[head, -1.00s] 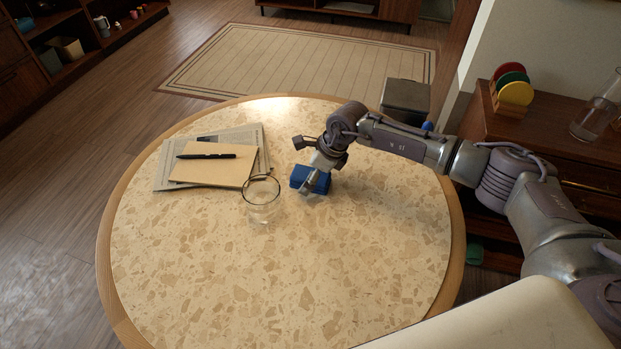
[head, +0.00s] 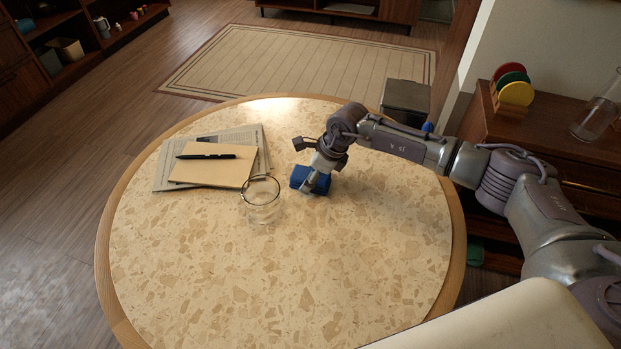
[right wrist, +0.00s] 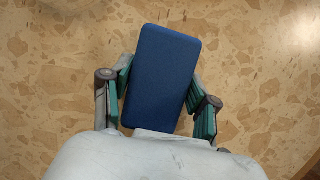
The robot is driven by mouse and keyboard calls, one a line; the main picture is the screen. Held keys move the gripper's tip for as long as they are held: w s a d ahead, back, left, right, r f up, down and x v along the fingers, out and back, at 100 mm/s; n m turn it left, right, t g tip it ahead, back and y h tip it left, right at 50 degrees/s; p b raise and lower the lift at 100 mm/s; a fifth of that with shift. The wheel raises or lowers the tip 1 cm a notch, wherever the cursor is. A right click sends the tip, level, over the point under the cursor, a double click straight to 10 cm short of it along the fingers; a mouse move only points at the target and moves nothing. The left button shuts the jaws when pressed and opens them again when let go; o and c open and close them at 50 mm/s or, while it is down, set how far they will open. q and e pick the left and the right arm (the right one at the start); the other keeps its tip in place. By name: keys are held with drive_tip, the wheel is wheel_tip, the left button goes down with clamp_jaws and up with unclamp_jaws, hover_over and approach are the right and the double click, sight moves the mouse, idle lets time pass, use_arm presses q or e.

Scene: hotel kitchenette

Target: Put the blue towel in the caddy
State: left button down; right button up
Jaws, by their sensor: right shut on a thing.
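The blue towel (head: 311,180) is a small folded block on the round speckled table, right of the glass. In the right wrist view the towel (right wrist: 160,72) lies slightly tilted between the green-padded fingers. My right gripper (head: 314,184) reaches down to it from the right and is shut on it, with a finger along each long side. The right gripper (right wrist: 158,103) covers the towel's near end in the wrist view. The towel appears to be at the table surface. I cannot make out a caddy for certain. My left gripper is not in view.
A clear glass (head: 262,203) stands just left of the towel. A notebook (head: 212,169) with a black pen (head: 206,156) lies on papers at the left. The front of the table (head: 270,290) is clear. Coloured discs (head: 515,88) stand in a rack on the right cabinet.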

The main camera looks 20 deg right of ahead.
sight(306, 173)
drive_tip(key=shift+r+p, duration=0.4)
drive_tip(key=shift+r, duration=0.05)
wheel_tip(306, 173, up, 4)
drive_tip(key=shift+s+d+b, duration=0.1)
drive_tip(key=shift+d+b, duration=0.05)
drive_tip(key=shift+b, duration=0.35)
drive_tip(key=s+r+n+g+h+p, duration=0.1)
drive_tip(key=s+r+n+g, duration=0.2)
drive_tip(key=s+n, duration=0.7)
drive_tip(key=s+d+r+n+g+h+p, duration=0.1)
drive_tip(key=s+r+n+g, duration=0.3)
drive_tip(key=s+r+n, duration=0.4)
drive_tip(key=s+n+h+p, duration=0.1)
drive_tip(key=s+n, duration=0.2)
drive_tip(key=n, duration=0.3)
drive_tip(key=shift+s+d+n+h, duration=0.2)
drive_tip(key=shift+d+n+h, duration=0.1)
drive_tip(key=shift+n, duration=0.1)
drive_tip(key=shift+w+r, duration=0.1)
drive_tip(key=shift+a, duration=0.15)
